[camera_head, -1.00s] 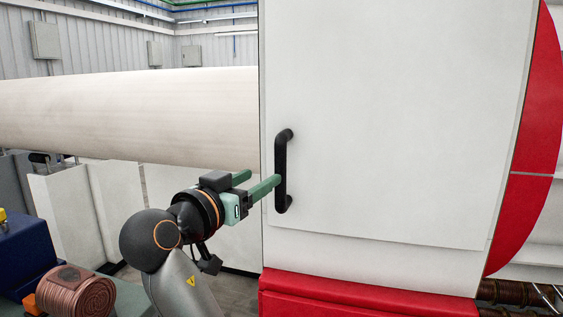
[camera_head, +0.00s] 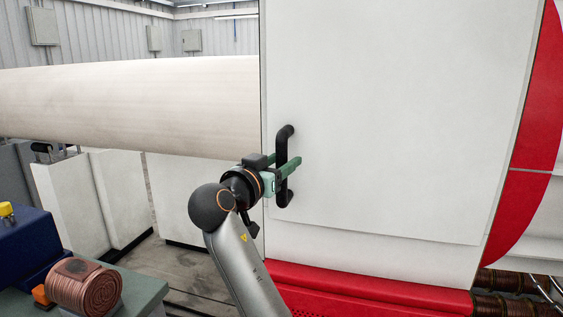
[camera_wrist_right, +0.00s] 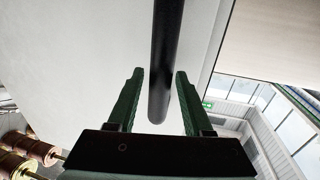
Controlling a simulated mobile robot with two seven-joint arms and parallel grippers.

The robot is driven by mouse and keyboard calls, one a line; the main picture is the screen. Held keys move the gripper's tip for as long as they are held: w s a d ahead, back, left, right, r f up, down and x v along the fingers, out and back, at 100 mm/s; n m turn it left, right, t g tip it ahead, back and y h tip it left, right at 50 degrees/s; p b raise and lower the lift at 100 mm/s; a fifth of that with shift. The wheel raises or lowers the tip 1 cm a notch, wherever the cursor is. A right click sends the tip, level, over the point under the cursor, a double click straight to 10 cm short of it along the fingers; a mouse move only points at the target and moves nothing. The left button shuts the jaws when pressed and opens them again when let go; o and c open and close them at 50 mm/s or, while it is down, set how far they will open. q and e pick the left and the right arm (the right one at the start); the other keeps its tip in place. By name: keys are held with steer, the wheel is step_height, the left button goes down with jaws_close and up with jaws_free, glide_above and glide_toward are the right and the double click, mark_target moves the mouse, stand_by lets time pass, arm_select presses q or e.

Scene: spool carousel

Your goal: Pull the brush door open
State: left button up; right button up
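The brush door (camera_head: 400,110) is a large white panel and looks shut. Its black bar handle (camera_head: 281,147) stands upright near the door's left edge. My right gripper (camera_head: 290,166) is at the handle's lower half, with its green fingers reaching past the bar. In the right wrist view the fingers (camera_wrist_right: 158,90) are apart, with the handle (camera_wrist_right: 166,60) between them. A gap shows on each side of the bar, so the gripper is open around it. My left gripper is not in view.
A thick pale horizontal cylinder (camera_head: 130,105) runs left of the door. White panels (camera_head: 75,205) stand below it. A copper coil (camera_head: 84,287) and a blue box (camera_head: 35,250) sit at the lower left. A red base (camera_head: 370,290) lies under the door.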

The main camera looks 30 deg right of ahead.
jaws_close()
stand_by(1.1)
